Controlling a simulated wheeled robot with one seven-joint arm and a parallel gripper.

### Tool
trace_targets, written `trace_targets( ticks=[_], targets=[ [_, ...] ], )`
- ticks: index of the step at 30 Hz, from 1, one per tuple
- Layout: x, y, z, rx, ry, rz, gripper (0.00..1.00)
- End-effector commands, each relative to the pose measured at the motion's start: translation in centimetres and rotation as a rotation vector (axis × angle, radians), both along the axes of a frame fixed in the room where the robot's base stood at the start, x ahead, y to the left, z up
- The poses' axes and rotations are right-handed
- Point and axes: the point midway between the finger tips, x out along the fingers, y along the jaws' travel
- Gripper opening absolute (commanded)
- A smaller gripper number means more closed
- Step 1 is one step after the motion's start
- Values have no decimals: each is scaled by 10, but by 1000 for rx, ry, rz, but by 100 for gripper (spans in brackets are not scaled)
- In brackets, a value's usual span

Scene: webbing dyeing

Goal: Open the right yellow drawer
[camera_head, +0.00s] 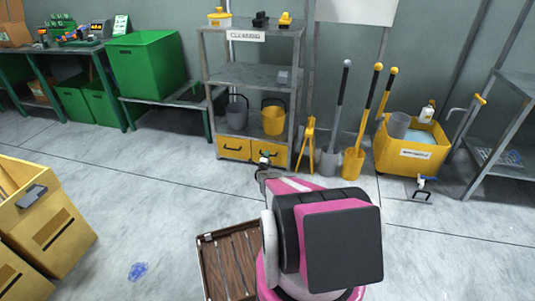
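The right yellow drawer (271,151) is at the bottom of the grey cleaning shelf, beside the left yellow drawer (234,147). Both have dark handles and look closed. My pink and black arm reaches from the lower middle toward the shelf. My gripper (263,177) is at the arm's far end, in front of and just below the right drawer. It is small and partly hidden by my arm, and I cannot tell whether its fingers are open or shut. A small dark and white item (264,159) overlaps the drawer's lower front.
The grey shelf (250,75) holds buckets above the drawers. Long-handled tools (353,160) stand to its right, then a yellow bin (407,155). A brown slatted crate (228,266) and yellow boxes (45,225) are nearer.

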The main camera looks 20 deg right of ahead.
Motion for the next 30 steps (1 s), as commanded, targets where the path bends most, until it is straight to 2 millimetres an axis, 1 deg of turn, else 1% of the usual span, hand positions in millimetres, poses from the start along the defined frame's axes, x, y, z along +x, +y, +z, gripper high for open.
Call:
trace_targets(
  ticks=[10,11,12,14,23,30],
  targets=[
    [1,-2,1,1,1,0,39],
    [1,-2,1,1,1,0,32],
    [1,-2,1,1,1,0,19],
    [1,-2,1,1,1,0,0],
    [0,-2,1,1,1,0,0],
    [-6,2,1,1,1,-1,0]
  ],
)
